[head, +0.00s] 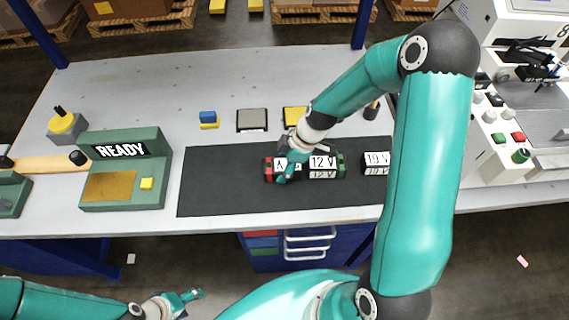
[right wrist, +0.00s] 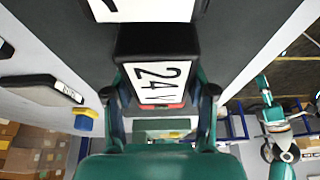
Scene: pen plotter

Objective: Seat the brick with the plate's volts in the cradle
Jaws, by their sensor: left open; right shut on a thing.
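My right gripper (head: 290,165) is shut on a black brick with a white label reading 24 V (right wrist: 160,82). In the head view the gripper partly hides this brick (head: 269,170), at the black mat; I cannot tell whether it is lifted. The 12 V brick (head: 322,168) is just right of it, and the 19 V brick (head: 377,162) is further right. My left gripper (head: 180,298) is open and empty, low in front of the table. A green station (head: 150,150) reads READY and has a brass-coloured pad. I cannot tell which part is the cradle, nor read a rating plate.
A grey pad in a black frame (head: 251,119), a blue-and-yellow block (head: 208,118) and a yellow pad (head: 295,115) stand behind the mat (head: 225,195). A white machine (head: 520,130) is at the right. The mat's left part is clear.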

